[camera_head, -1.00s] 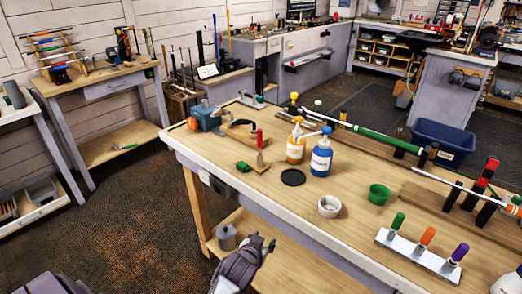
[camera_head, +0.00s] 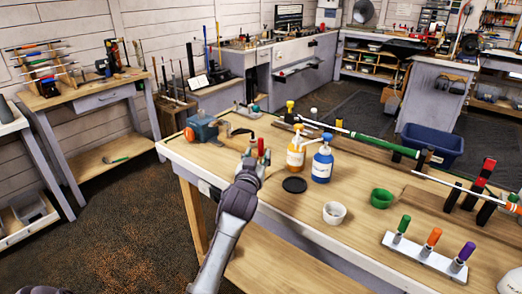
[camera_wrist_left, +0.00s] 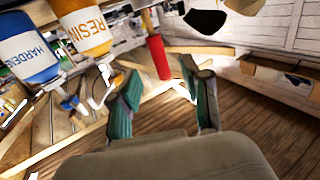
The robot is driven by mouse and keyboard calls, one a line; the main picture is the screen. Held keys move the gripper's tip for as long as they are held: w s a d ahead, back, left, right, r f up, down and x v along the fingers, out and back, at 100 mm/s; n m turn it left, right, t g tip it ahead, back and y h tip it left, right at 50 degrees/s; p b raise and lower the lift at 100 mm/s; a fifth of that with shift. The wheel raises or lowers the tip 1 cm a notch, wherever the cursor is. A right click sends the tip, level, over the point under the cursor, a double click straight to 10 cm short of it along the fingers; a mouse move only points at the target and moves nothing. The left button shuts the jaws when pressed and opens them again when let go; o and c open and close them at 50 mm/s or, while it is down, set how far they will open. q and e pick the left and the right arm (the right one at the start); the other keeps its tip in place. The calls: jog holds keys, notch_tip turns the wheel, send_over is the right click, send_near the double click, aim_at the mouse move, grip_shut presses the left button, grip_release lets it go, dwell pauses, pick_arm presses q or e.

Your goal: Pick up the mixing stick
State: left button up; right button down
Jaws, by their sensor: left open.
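A red upright stick (camera_head: 261,147), which looks like the mixing stick, stands on the workbench (camera_head: 300,240) near its left end. Its lower part is hidden behind my gripper in the head view. My left gripper (camera_head: 250,160) is just in front of it and above the bench edge. In the left wrist view the red stick (camera_wrist_left: 158,57) shows beyond the open fingers of the left gripper (camera_wrist_left: 161,78), in line with the gap between them. Nothing is held. My right gripper is out of view.
The orange resin bottle (camera_head: 296,154) and blue hardener bottle (camera_head: 322,163) stand right of the stick. A black disc (camera_head: 294,185), white cup (camera_head: 334,213) and green cup (camera_head: 381,198) sit nearer the front. A blue vise (camera_head: 203,130) is left of it.

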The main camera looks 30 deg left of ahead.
aim_at(260, 147)
pick_arm(q)
jog(key=shift+p+x, duration=0.65)
jog(key=shift+x, duration=2.2)
jog(key=shift+s, duration=0.1)
jog(key=shift+c, duration=0.4)
grip_shut()
